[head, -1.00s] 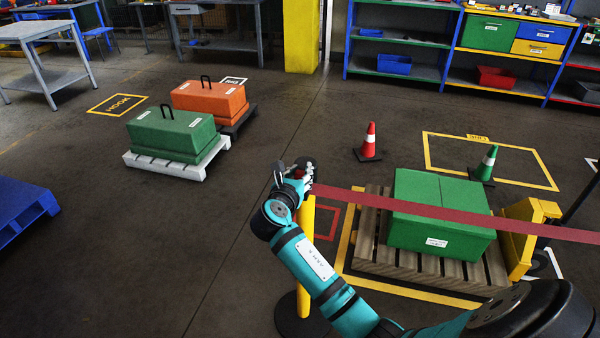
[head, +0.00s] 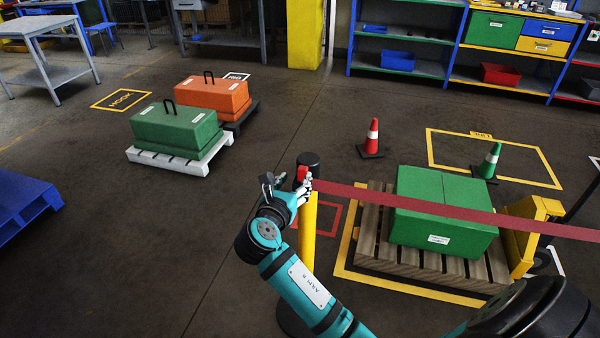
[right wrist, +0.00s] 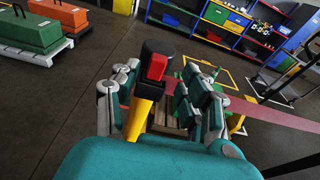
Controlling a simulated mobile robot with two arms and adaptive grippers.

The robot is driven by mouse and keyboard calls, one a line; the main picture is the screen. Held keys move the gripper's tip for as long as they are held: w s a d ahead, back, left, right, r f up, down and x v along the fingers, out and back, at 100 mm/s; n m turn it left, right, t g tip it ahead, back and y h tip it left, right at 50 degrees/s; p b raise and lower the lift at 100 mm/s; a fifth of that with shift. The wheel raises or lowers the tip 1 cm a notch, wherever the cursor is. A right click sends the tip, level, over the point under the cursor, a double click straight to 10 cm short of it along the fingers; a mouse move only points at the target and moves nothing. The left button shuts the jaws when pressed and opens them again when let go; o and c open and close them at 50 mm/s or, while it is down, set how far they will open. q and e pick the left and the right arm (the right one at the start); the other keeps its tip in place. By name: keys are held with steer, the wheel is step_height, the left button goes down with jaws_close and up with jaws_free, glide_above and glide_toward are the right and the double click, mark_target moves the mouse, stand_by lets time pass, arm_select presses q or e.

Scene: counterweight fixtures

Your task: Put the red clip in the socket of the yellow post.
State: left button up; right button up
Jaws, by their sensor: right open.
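The yellow post (head: 308,228) stands upright with a black head (head: 309,160). The red clip (head: 303,174), at the end of a dark red belt (head: 420,204), is at the near side of that head. In the right wrist view the red clip (right wrist: 157,66) sits against the black head (right wrist: 157,48), above the yellow shaft (right wrist: 140,115). How deep it sits in the socket is hidden. My right gripper (head: 287,186) is open just in front of the clip. In the wrist view its fingers (right wrist: 160,76) are apart on both sides of clip and post. My left gripper is not in view.
The belt runs right above a green box (head: 440,210) on a wooden pallet (head: 440,265), near a yellow block (head: 528,232). Red (head: 372,140) and green (head: 488,162) cones stand behind. Floor left of the post is clear up to the pallets with green and orange weights.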

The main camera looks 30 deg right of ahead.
steer(key=f+v, duration=0.1)
steer(key=v, duration=0.3)
steer(key=a+f+m+g+y, duration=0.1)
steer(key=a+f+y, duration=0.15)
steer(key=f, duration=0.85)
steer(key=a+f+m+y, duration=0.1)
steer(key=f+y, duration=0.2)
steer(key=f, duration=0.7)
steer(key=s+a+f+m+g+y, duration=0.15)
steer(key=s+f, duration=0.25)
steer(key=f, duration=0.4)
steer(key=s+a+f+m+g+y, duration=0.1)
steer(key=s+f+m, duration=0.25)
steer(key=f, duration=0.45)
steer(key=s+f+m+g+y, duration=0.35)
steer(key=s+f+m, duration=0.45)
steer(key=s+f, duration=0.95)
steer(key=s+f+m+g, duration=0.2)
steer(key=s+m, duration=0.7)
steer(key=s, duration=1.1)
step_height(320, 180, down, 2)
steer(key=shift+s+d+f+y, duration=0.15)
steer(key=shift+s+d+y, duration=0.05)
steer(key=shift+d+y, duration=0.2)
steer(key=shift+c, duration=0.7)
steer(key=shift+s, duration=0.1)
